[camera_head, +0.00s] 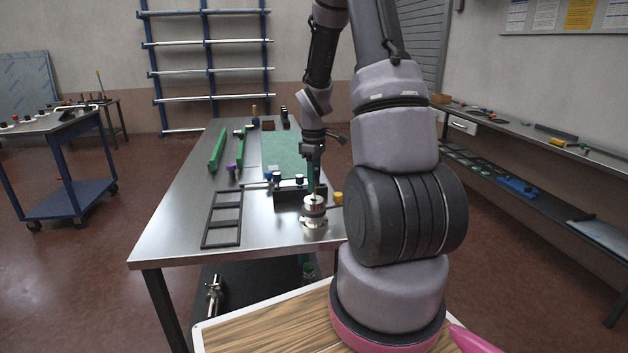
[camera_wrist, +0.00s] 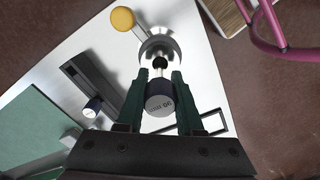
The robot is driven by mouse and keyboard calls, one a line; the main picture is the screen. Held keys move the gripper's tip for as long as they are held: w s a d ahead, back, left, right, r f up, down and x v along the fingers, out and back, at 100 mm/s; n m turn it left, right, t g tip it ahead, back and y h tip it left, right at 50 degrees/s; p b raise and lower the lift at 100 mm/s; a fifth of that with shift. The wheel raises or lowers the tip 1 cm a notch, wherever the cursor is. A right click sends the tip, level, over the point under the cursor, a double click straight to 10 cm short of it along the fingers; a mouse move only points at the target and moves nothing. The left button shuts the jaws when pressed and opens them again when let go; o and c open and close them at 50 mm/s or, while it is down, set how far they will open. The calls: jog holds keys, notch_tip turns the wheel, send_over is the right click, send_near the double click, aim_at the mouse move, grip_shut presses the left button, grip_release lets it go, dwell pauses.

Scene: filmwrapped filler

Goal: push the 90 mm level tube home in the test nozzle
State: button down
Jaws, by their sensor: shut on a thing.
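My gripper (camera_wrist: 159,84) is shut on the 90 mm level tube (camera_wrist: 160,104), whose dark cap with the "90 mm" label sits between the green fingers. The tube's far end points at the test nozzle (camera_wrist: 157,47), a round metal fitting at the table's near edge. A dark round part shows between the fingertips and the nozzle; I cannot tell how deep the tube sits. In the head view my gripper (camera_head: 314,178) is directly above the nozzle (camera_head: 314,222), pointing down, and the tube looks roughly upright.
A black rack (camera_head: 288,198) with capped tubes stands just left of the nozzle. A yellow cap (camera_head: 338,198) is close on its right. A black frame (camera_head: 208,223) lies further left. Green bars (camera_head: 217,148) and a green mat (camera_head: 285,150) lie farther back. Bare metal surrounds the black frame.

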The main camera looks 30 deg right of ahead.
jog(key=shift+f, duration=1.4)
jog(key=shift+c, duration=2.4)
grip_release()
notch_tip(320, 180, up, 11)
